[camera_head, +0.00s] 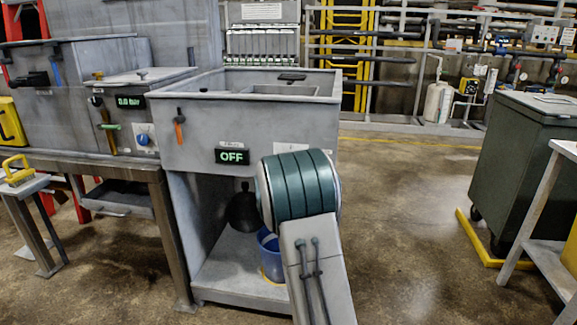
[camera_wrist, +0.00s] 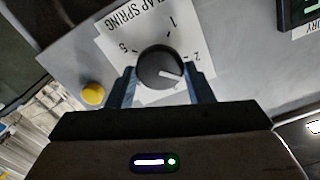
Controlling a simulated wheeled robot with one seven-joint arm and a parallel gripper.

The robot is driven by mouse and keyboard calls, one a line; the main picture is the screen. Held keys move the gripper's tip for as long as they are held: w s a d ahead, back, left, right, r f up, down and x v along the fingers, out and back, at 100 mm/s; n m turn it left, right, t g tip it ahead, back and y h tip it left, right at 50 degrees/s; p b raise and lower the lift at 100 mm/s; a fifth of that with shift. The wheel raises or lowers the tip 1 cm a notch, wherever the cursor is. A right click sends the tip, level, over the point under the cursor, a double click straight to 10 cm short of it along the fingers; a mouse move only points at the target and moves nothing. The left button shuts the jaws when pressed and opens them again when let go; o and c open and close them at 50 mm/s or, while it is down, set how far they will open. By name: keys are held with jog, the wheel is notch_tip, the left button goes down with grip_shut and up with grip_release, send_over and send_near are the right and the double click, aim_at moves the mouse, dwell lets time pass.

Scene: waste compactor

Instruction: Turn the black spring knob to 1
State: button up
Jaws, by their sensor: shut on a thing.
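The black spring knob (camera_wrist: 160,68) is in the middle of the wrist view, on a white label plate (camera_wrist: 143,25) reading "FLAP SPRING" upside down. Its white pointer line points right and slightly down, past the 2 mark and away from the 1 mark at the upper right. Another number stands at the left of the dial. My gripper (camera_wrist: 160,88) has one finger on each side of the knob and is shut on it. In the head view my arm hides both the knob and the fingers.
A yellow button (camera_wrist: 93,94) sits left of the plate. In the head view, a grey cabinet (camera_head: 200,135) carries an "OFF" display (camera_head: 232,156) and an orange handle (camera_head: 179,130). A blue bucket (camera_head: 268,243) stands underneath. A dark green bin (camera_head: 520,165) is at the right; the floor between is clear.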

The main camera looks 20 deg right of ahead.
jog(key=shift+w+a+f+n+p, duration=0.1)
jog(key=shift+n+p, duration=1.45)
jog(key=shift+n, duration=2.95)
jog(key=shift+f+n+p, duration=0.1)
jog(key=shift+n+p, duration=1.45)
jog(key=shift+n, duration=2.95)
jog(key=o, duration=1)
jog(key=shift+c, duration=0.2)
jog(key=v, duration=1.3)
jog(key=shift+s+a+p, duration=0.25)
jog(key=shift+s+p, duration=0.1)
jog(key=shift+p, duration=0.1)
